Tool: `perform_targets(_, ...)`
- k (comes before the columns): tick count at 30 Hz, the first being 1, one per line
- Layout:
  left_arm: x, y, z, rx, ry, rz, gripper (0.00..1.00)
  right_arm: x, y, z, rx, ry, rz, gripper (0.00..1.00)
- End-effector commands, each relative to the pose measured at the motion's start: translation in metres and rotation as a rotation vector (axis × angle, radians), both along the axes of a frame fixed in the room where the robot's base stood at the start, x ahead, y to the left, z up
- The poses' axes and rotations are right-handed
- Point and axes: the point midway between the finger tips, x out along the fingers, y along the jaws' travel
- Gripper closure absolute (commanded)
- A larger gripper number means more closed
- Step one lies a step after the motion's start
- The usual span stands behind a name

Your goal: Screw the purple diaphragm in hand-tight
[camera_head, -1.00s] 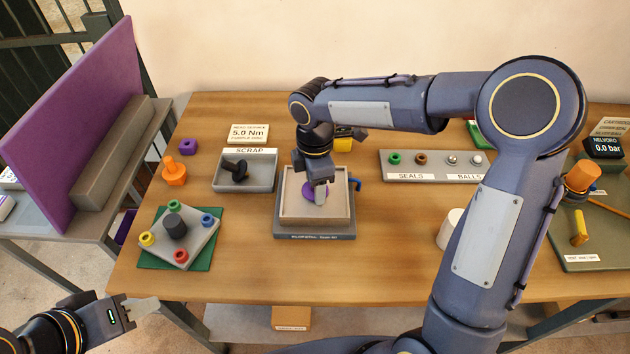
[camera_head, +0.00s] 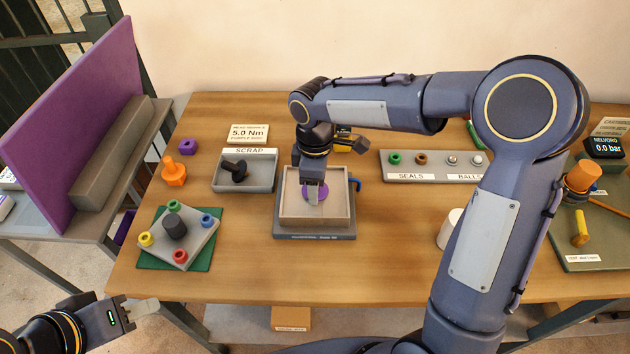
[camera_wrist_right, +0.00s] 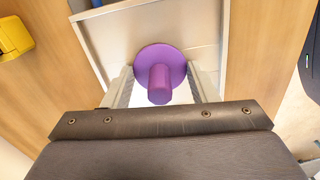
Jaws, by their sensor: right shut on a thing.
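The purple diaphragm (camera_head: 315,191), a round disc with a stem, is in the square grey fixture (camera_head: 316,222) at the middle of the table. In the right wrist view the diaphragm (camera_wrist_right: 160,67) has its purple stem toward the camera. My right gripper (camera_head: 312,200) points down into the fixture, and its fingers stand on both sides of the stem, shut on it. The contact points and the thread under the disc are hidden. My left gripper (camera_head: 142,309) is off the table's front left edge, empty; its finger gap does not show clearly.
A scrap tray (camera_head: 245,185) holding a black part stands left of the fixture. A plate with coloured rings (camera_head: 180,237) lies front left. The seals rack (camera_head: 430,166) is at right. The table front is clear.

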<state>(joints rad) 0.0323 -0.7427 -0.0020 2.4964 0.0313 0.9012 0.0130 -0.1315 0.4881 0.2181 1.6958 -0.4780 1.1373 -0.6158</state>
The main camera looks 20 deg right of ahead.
Motion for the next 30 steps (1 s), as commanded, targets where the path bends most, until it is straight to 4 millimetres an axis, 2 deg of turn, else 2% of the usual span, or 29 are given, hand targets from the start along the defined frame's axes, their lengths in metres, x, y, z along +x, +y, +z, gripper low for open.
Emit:
perform_targets(3,0.0,0.0,-0.0007,0.0,0.0,0.0,0.64,0.0004,-0.0001,0.0006,0.0,-0.002,-0.078,0.74)
perform_targets(10,0.0,0.0,-0.0007,0.0,0.0,0.0,0.64,0.0004,-0.0001,0.0006,0.0,-0.002,-0.088,0.74)
perform_targets(16,0.0,0.0,-0.0018,0.0,0.0,0.0,0.64,0.0004,0.0002,0.0006,0.001,-0.002,-0.239,0.74)
perform_targets(23,0.0,0.0,-0.0018,0.0,0.0,0.0,0.64,0.0004,0.0,0.0006,0.001,-0.002,-0.248,0.74)
perform_targets(30,0.0,0.0,-0.0027,0.0,0.0,0.0,0.64,0.0004,0.0002,0.0007,0.001,-0.002,-0.403,0.74)
